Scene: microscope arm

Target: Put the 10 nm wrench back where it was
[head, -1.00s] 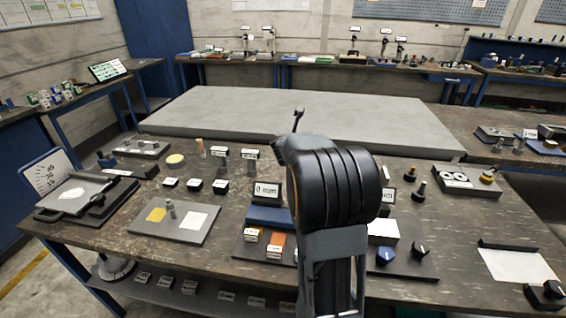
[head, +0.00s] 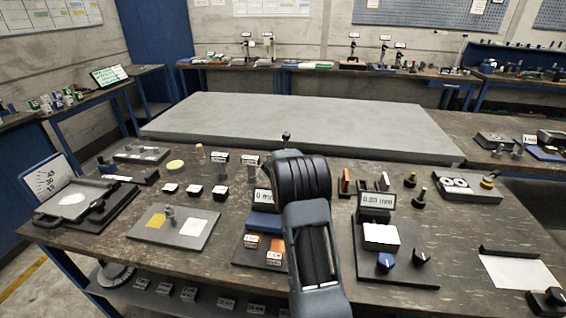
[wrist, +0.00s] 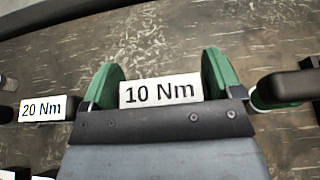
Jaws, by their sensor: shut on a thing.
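In the wrist view, my gripper (wrist: 162,75) has its green-padded fingers either side of a white tag (wrist: 160,93) reading "10 Nm". It is shut on the 10 Nm wrench, whose body is mostly hidden from me. A second white tag (wrist: 42,108) reading "20 Nm" shows to the left, on a dark block. A dark bar with a green part (wrist: 285,88) shows at the right edge; I cannot tell if it belongs to the wrench. In the head view, my arm hides the gripper and wrench.
The workbench (head: 335,163) is crowded. A grey tray (head: 150,238) stands left of my arm, a block with a "0.00 mm" sign (head: 377,200) to its right. Several white-topped dark blocks (head: 195,190) lie left. A large grey slab (head: 300,120) lies behind.

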